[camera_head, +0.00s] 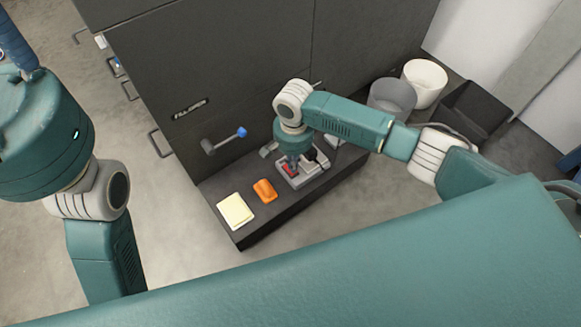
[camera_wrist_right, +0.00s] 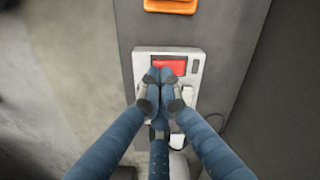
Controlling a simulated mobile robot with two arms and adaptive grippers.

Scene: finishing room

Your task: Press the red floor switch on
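The red switch (camera_wrist_right: 170,67) is a small rectangular rocker in a light grey housing (camera_wrist_right: 143,60) on the dark ledge. In the head view its red part (camera_head: 288,170) shows beside my right gripper (camera_head: 293,168). The right gripper points down at the switch, its blue fingers drawn together with nothing between them. In the right wrist view the fingertips (camera_wrist_right: 167,76) overlap the lower edge of the red rocker; I cannot tell whether they touch it. My left gripper (camera_head: 14,42) shows only in part at the upper left edge; its fingertips are cut off.
An orange object (camera_head: 264,191) and a pale yellow pad (camera_head: 235,211) lie on the ledge (camera_head: 255,232) left of the switch. A dark cabinet (camera_head: 240,60) with a blue-tipped lever (camera_head: 224,140) stands behind. A grey bin (camera_head: 391,97) and white bucket (camera_head: 425,82) stand to the right.

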